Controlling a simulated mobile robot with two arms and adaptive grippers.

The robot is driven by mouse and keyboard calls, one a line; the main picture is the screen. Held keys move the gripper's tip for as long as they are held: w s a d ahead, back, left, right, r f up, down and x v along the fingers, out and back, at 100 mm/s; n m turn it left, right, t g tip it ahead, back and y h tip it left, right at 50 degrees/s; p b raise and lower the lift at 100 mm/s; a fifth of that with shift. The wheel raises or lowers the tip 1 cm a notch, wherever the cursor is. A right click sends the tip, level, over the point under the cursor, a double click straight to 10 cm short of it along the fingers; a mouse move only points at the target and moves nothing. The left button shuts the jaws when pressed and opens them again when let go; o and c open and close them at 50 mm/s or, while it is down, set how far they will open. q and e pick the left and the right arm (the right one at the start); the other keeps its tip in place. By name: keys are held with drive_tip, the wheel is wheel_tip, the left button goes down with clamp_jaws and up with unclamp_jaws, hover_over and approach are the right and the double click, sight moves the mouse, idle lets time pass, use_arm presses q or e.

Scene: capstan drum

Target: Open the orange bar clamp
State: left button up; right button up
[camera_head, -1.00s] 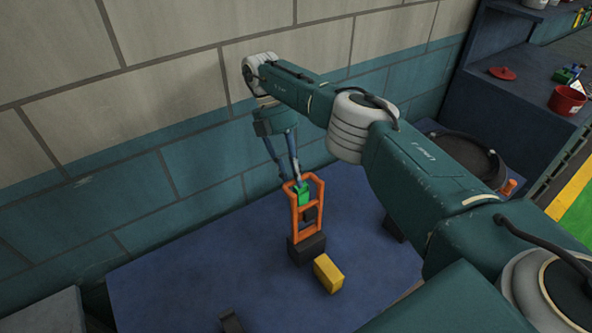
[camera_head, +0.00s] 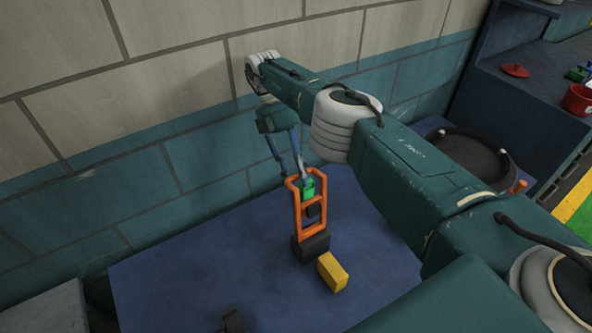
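The orange bar clamp (camera_head: 298,221) stands upright on the blue table, its lower end at a dark block (camera_head: 311,247). A green piece (camera_head: 309,188) sits inside the top of its orange frame, and a dark piece shows lower in the frame. My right gripper (camera_head: 295,173) reaches down from above with its fingertips at the clamp's top, by the green piece. The fingertips are small and partly overlap the clamp, so I cannot tell whether they touch or grip it. My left gripper is out of view.
A yellow block (camera_head: 333,272) lies just right of the clamp's base. A small dark object (camera_head: 233,322) is at the bottom edge. A wall (camera_head: 120,200) rises behind the table. The blue tabletop (camera_head: 180,275) left of the clamp is clear.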

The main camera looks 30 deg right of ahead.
drive_tip(key=shift+o, duration=0.3)
drive_tip(key=shift+w+d, duration=0.15)
drive_tip(key=shift+d, duration=0.05)
drive_tip(key=shift+r, duration=0.2)
wheel_tip(320, 180, up, 3)
drive_tip(key=shift+f, duration=0.2)
wheel_tip(320, 180, up, 7)
idle(0.8)
